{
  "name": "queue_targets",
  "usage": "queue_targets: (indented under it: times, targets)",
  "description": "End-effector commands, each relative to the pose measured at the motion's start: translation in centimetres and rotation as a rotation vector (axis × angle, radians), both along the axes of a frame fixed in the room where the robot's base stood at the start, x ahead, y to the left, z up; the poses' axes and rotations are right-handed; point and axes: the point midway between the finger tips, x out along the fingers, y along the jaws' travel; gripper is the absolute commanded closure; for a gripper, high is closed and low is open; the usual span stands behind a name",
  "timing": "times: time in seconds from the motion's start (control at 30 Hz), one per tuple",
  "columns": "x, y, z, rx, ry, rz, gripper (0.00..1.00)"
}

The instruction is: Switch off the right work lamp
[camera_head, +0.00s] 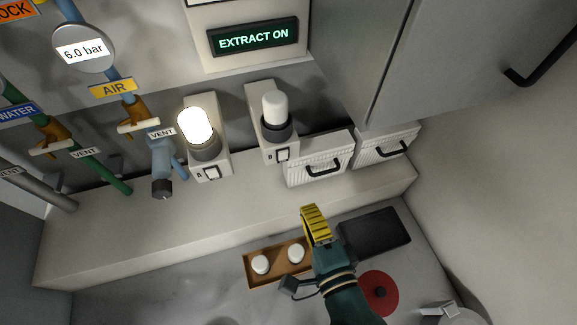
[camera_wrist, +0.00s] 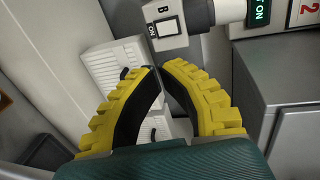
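The right work lamp (camera_head: 274,107) stands on a pale box on the back ledge; its white bulb looks unlit. A rocker switch (camera_head: 282,155) marked B sits on the front of its box. That switch also shows at the top of the wrist view (camera_wrist: 167,27). The left work lamp (camera_head: 196,127) glows brightly, and its switch (camera_head: 212,172) is on its own box. My gripper (camera_head: 313,215) has yellow ribbed fingers and is in front of and below the right lamp, apart from the switch. In the wrist view its fingertips (camera_wrist: 160,67) are close together with nothing visible between them.
Ribbed white drawers (camera_head: 320,160) with dark handles stand right of the right lamp. A grey cabinet (camera_head: 440,60) overhangs the right side. Valves and pipes (camera_head: 125,125) are at left. A brown tray (camera_head: 278,262) with white knobs and a dark plate (camera_head: 375,232) lie near my gripper.

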Motion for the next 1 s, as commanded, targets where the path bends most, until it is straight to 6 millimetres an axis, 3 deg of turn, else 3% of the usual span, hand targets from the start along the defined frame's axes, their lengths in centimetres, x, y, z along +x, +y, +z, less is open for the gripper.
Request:
queue_targets:
  times: [0.27,0.73,1.0]
  targets:
    - [1.2,0.4,-0.1,-0.005,-0.001,0.002,1.0]
    - [10.6,3.1,-1.5,-0.007,-0.003,0.002,1.0]
    - [13.2,3.8,-1.3,-0.006,-0.001,-0.001,1.0]
